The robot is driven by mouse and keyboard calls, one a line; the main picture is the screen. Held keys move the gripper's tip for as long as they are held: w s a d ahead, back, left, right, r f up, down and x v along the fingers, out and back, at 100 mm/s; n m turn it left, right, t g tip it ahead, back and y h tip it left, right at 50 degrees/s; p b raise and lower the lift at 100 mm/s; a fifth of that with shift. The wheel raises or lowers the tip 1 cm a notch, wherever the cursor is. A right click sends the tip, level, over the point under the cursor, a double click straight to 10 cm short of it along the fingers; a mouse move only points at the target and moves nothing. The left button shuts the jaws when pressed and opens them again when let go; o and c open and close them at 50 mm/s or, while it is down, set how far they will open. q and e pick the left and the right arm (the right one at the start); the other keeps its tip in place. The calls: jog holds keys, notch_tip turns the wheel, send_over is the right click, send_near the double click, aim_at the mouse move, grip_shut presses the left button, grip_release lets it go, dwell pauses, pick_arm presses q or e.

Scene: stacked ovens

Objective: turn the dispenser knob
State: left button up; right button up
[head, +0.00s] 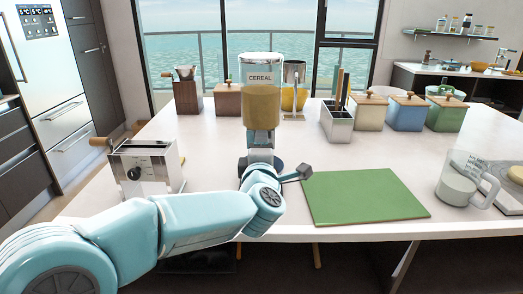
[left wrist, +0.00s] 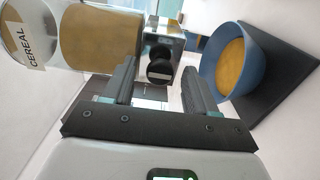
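The cereal dispenser (head: 261,105) stands upright on the white counter in the head view, with a clear "CEREAL" container above. In the left wrist view the container (left wrist: 96,38) lies sideways in the picture, joined to a shiny metal body with a round black knob (left wrist: 160,72). My left gripper (left wrist: 158,78) is open, its two dark fingers apart and pointing at the dispenser. The knob shows in the gap between the fingertips; I cannot tell whether they touch it. In the head view my arm hides the knob and the dispenser's lower part. My right gripper is in neither view.
A blue bowl (left wrist: 235,60) with yellow contents sits on a dark base (left wrist: 280,75) beside the right finger. A toaster (head: 146,168) stands left of my arm. A green board (head: 364,197) and a clear jug (head: 458,181) are to the right. Canisters (head: 408,112) stand behind.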

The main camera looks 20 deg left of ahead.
pick_arm(q)
jog(key=b+v, duration=0.1)
jog(key=v, duration=1.5)
jog(key=shift+s, duration=0.15)
